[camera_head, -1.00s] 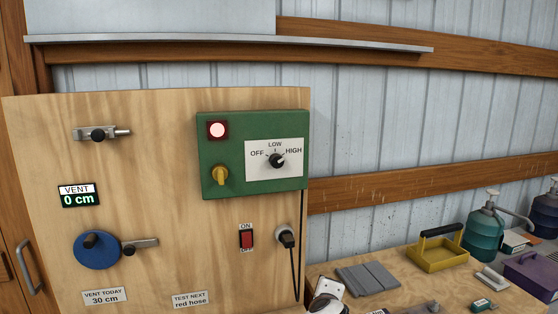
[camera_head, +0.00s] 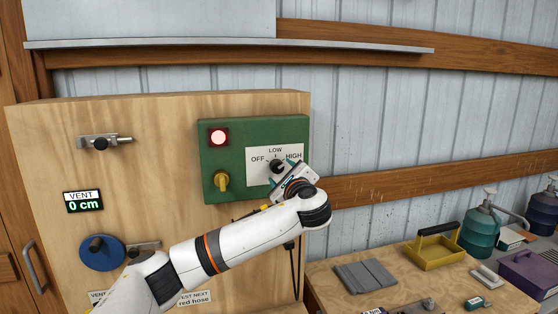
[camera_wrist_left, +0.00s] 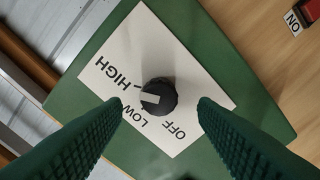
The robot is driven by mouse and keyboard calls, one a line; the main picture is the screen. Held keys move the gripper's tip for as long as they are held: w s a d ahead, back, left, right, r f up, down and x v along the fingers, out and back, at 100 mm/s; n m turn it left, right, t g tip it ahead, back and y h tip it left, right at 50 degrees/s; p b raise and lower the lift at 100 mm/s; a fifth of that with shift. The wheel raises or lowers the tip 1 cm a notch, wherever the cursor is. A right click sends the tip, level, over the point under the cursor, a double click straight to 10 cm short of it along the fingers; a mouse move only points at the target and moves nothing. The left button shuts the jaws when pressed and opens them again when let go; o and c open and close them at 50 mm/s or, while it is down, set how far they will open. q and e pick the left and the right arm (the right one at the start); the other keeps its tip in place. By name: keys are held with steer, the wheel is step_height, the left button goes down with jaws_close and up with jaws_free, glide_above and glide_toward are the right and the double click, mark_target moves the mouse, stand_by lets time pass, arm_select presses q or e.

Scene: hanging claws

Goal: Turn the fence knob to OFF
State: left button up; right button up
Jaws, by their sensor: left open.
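The fence knob (camera_head: 277,166) is a round black knob on a white plate (camera_head: 257,173) marked OFF, LOW and HIGH, on a green box (camera_head: 212,154). In the left wrist view the knob (camera_wrist_left: 160,95) shows a pale bar towards its LOW and HIGH side; I cannot tell exactly which mark it meets. My left gripper (camera_wrist_left: 160,104) is open, its dark green fingers apart on either side of the knob in that view. I see no contact. In the head view the left gripper (camera_head: 283,175) covers the plate's lower right. My right gripper is not in view.
The wooden board (camera_head: 170,155) carries a latch (camera_head: 103,142), a VENT display reading 0 cm (camera_head: 83,201) and a blue disc (camera_head: 100,253). A cluttered workbench (camera_head: 330,286) stands right.

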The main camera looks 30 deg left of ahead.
mark_target(278, 169)
arm_select(q)
steer(key=p+x, duration=0.1)
steer(key=x, duration=0.1)
steer(key=shift+w+a+r, duration=0.2)
steer(key=shift+a, duration=0.05)
steer(key=shift+w+a+f, duration=0.25)
steer(key=shift+w+a, duration=0.25)
steer(key=shift+w, duration=0.05)
steer(key=shift+c, duration=0.4)
steer(key=c, duration=0.9)
